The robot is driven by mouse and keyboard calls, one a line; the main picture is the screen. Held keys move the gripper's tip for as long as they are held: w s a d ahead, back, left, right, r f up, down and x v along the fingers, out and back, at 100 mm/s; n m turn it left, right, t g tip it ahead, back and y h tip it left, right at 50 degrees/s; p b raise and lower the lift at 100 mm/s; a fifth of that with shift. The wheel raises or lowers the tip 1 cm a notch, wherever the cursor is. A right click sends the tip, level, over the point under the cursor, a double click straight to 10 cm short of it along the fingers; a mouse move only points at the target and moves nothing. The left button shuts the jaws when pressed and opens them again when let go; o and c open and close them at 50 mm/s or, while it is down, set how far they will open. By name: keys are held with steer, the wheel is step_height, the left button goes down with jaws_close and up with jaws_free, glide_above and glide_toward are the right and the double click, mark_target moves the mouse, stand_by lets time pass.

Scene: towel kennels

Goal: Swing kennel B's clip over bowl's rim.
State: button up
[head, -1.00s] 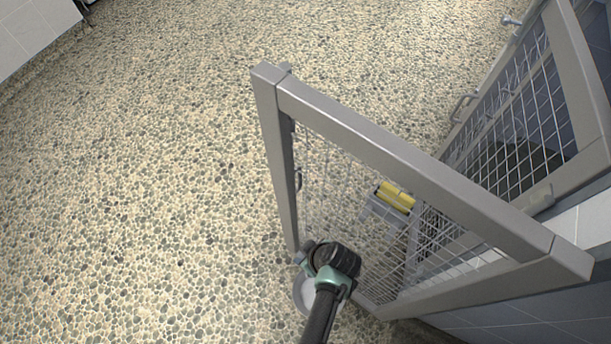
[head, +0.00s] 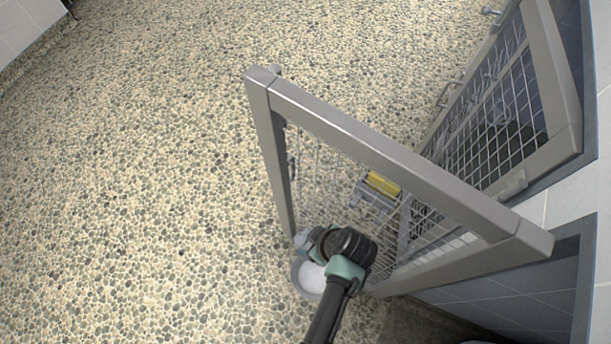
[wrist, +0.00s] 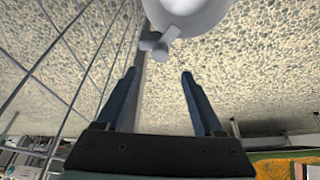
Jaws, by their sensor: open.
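A round bowl (head: 309,281), pale inside with a grey rim, is low beside the swung-out mesh door (head: 400,158). In the wrist view the bowl (wrist: 190,8) is at the top, cut off by the picture edge. A small grey clip (wrist: 158,42) shows just below the bowl, by the door's frame bar; whether it touches the rim I cannot tell. My gripper (wrist: 157,78) is open and empty, its two dark fingers pointing toward the clip with a gap before it. In the head view my wrist hides the fingers and part of the bowl. No kennel letter is readable.
A second mesh door (head: 490,110) stands to the right by the tiled wall. A yellow item (head: 383,184) in a grey holder shows behind the near door's mesh. Mesh wires (wrist: 65,60) run close left of my fingers. The pebbled floor (head: 130,170) is clear at left.

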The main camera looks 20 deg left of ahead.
steer(key=v, duration=0.4)
steer(key=shift+p, duration=0.4)
steer(key=shift+f, duration=0.1)
